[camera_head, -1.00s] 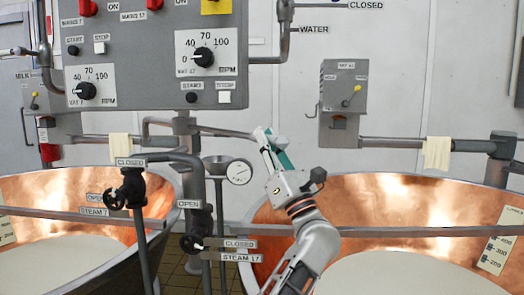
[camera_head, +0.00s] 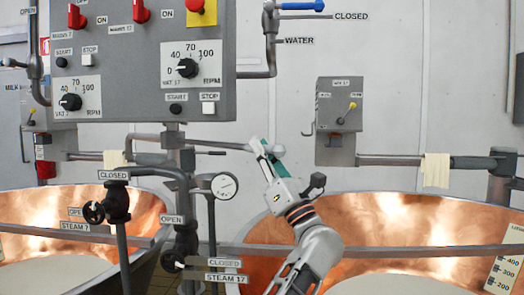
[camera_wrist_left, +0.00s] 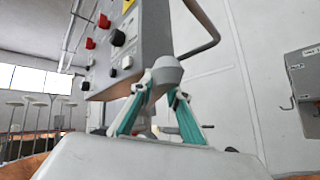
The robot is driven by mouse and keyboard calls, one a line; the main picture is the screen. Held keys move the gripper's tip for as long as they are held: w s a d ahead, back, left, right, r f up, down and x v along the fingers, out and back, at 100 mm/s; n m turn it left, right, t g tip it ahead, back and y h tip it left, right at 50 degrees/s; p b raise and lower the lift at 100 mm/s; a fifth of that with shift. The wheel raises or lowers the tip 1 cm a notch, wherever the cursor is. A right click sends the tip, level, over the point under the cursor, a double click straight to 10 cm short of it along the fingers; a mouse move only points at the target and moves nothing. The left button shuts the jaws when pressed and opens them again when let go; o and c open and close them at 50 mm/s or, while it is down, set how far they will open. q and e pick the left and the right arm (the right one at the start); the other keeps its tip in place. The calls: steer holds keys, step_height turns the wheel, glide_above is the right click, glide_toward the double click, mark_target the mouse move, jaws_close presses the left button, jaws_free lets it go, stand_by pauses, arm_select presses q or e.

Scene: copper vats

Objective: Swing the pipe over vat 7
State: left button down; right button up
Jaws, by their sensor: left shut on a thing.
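A thin grey pipe (camera_head: 205,142) runs right from an upright post between the two vats, below the control panel. My left gripper (camera_head: 258,150), with teal fingers, is shut on the pipe's free end. In the left wrist view its fingers close around a grey rounded end (camera_wrist_left: 166,70). The pipe points toward the right-hand vat (camera_head: 385,215). Vat 7, by its steam label, is the copper vat at left (camera_head: 30,205), with pale liquid inside. My right gripper is not in view.
The grey control panel (camera_head: 130,95) with knobs and switches hangs above the pipe. A round gauge (camera_head: 224,186) and valve handles (camera_head: 92,212) stand between the vats. A small grey box (camera_head: 338,110) and a second pipe (camera_head: 400,160) with a cloth (camera_head: 435,170) are at right.

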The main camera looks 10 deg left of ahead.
arm_select(q)
steer(key=c, duration=2)
jaws_free()
steer(key=shift+o, duration=0.4)
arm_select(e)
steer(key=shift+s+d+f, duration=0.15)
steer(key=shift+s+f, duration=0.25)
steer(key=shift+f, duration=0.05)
